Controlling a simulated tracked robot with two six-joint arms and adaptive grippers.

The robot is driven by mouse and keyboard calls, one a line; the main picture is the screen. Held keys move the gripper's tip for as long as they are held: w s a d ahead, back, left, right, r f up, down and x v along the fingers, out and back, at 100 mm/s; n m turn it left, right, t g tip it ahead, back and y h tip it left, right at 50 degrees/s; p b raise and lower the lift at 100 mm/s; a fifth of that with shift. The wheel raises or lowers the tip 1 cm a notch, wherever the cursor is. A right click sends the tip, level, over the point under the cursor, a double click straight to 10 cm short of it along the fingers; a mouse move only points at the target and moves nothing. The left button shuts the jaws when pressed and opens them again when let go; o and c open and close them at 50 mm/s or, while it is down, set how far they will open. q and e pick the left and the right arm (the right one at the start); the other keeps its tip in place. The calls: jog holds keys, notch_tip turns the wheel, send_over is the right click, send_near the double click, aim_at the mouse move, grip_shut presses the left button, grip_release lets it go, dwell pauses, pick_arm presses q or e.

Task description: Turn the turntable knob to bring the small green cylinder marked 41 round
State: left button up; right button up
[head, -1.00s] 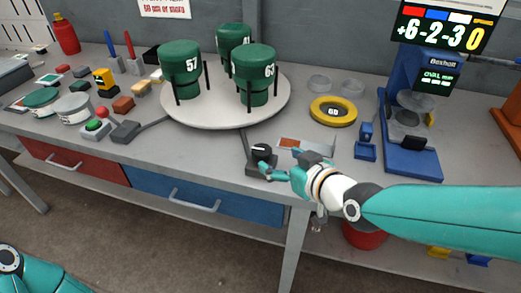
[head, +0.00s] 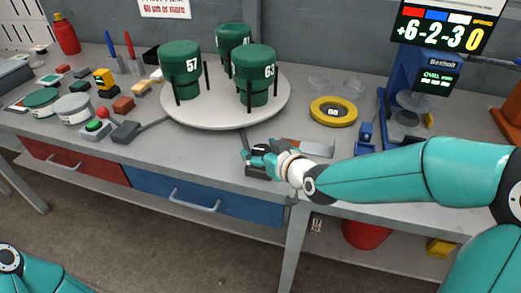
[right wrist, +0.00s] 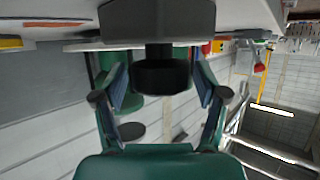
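The round turntable (head: 210,115) bears three green cylinders. Cylinder 57 (head: 180,65) is at the left and cylinder 63 (head: 256,70) at the front right. A third cylinder (head: 232,36) stands at the back; its number is mostly hidden behind 63. The dark knob base (head: 257,173) sits near the bench's front edge. My right gripper (head: 256,154) is at it and partly hides it. In the right wrist view the black knob (right wrist: 162,77) lies between the two open fingers, with small gaps visible on both sides. My left gripper is out of view.
A yellow ring (head: 333,111) lies right of the turntable, with a blue scale stand (head: 398,80) beyond it. A green button box (head: 96,130) and a dark block (head: 125,132) stand to the left. The bench's front edge is close to the knob.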

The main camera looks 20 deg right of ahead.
jog(key=c, duration=0.9)
jog(key=shift+m+h, duration=0.3)
jog(key=o, duration=1.2)
jog(key=shift+c, duration=0.2)
jog(key=v, duration=1.2)
jog(key=shift+f, duration=0.15)
